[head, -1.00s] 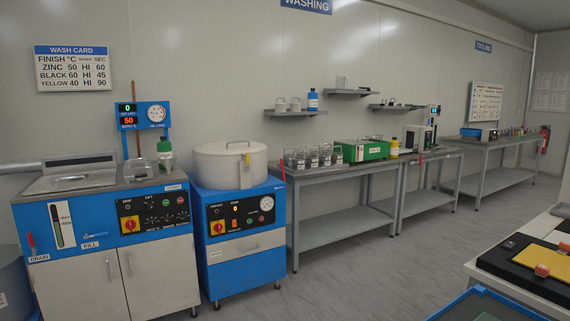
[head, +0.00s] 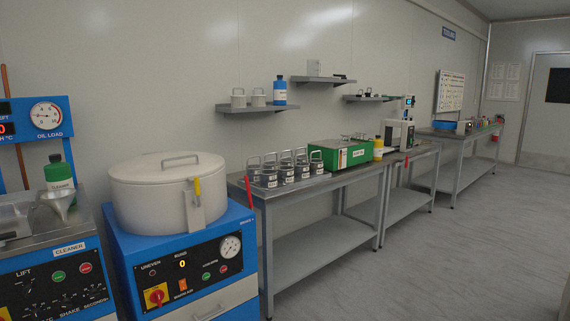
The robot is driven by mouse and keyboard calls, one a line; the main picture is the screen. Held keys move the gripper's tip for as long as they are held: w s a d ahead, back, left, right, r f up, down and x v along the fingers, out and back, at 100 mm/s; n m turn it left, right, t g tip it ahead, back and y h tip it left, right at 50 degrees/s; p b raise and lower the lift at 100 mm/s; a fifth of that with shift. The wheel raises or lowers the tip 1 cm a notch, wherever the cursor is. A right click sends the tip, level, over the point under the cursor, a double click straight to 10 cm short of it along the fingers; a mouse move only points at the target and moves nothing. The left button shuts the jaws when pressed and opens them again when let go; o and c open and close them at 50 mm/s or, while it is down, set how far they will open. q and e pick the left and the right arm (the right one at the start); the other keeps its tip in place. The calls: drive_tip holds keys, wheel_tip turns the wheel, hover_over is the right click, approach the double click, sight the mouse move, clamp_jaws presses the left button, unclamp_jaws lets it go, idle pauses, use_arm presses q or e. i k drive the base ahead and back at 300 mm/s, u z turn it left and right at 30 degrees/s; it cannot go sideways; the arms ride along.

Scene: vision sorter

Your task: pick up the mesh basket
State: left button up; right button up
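Several small dark containers with upright wire handles and pale labels (head: 287,173) stand close together on the near end of the grey bench in the head view. They look like small baskets, but their mesh is too small to make out, and I cannot tell which one is the mesh basket. Neither of my grippers is in view.
A blue machine with a lidded cream drum (head: 165,197) stands left of the grey bench (head: 345,185). A green box (head: 343,153) sits beyond the containers. Wall shelves (head: 257,108) hang above. The floor (head: 440,260) at the right is clear.

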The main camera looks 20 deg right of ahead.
sight(316, 169)
drive_tip(key=i, duration=1.35)
drive_tip(key=z, duration=2.55)
drive_tip(key=i, duration=1.55)
drive_tip(key=u, duration=2.2)
